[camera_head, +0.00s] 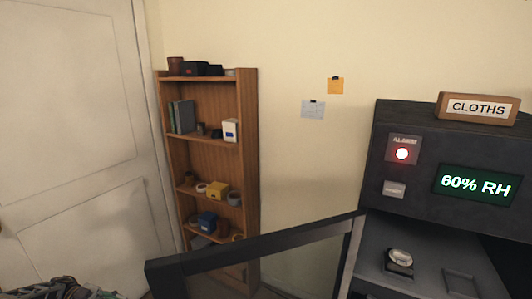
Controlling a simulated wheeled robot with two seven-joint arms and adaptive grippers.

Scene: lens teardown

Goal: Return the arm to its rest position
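Part of what looks like my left arm shows at the bottom left edge, cut off by the frame. No gripper fingers can be made out there. My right arm and gripper are not in view. A dark cabinet (450,147) stands at the right, with its glass-panelled door (262,243) swung open to the left. Inside, a small round lens-like piece (400,257) sits on a dark square holder (399,270). An empty-looking square frame or recess (459,281) lies to its right.
A CLOTHS box (478,108) sits on top. A wooden bookshelf (249,150) holds small items beside a white door (70,120).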

